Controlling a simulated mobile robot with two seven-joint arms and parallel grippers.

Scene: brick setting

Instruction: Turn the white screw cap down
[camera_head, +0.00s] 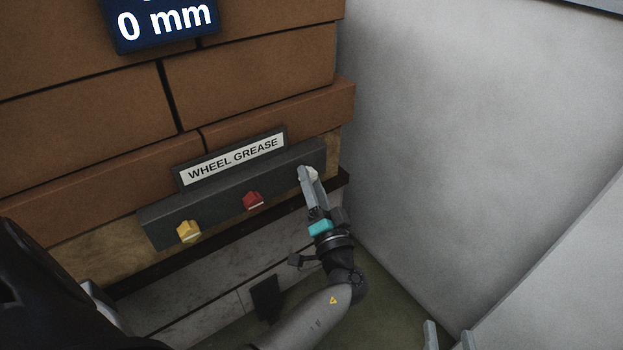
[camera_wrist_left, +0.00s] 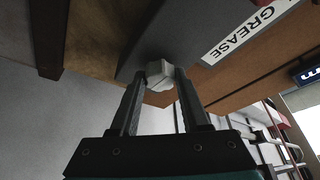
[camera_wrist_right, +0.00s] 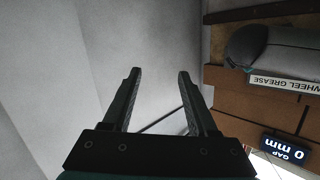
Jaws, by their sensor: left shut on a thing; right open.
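The white screw cap (camera_head: 313,173) sits at the right end of a dark grey bar (camera_head: 222,199) under the WHEEL GREASE sign. In the left wrist view the cap (camera_wrist_left: 160,73) is faceted and lies between my left fingertips. My left gripper (camera_head: 308,176) is shut on it, and its fingers hide part of the cap in the head view. My right gripper (camera_wrist_right: 156,75) is open and empty. Its fingertips (camera_head: 447,337) show at the lower right of the head view, away from the bar.
A red cap (camera_head: 253,201) and a yellow cap (camera_head: 188,231) sit further left on the bar. The WHEEL GREASE sign (camera_head: 232,158) is above it. A display (camera_wrist_right: 286,149) reads GAP 0 mm. A plain grey wall (camera_head: 480,130) stands to the right.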

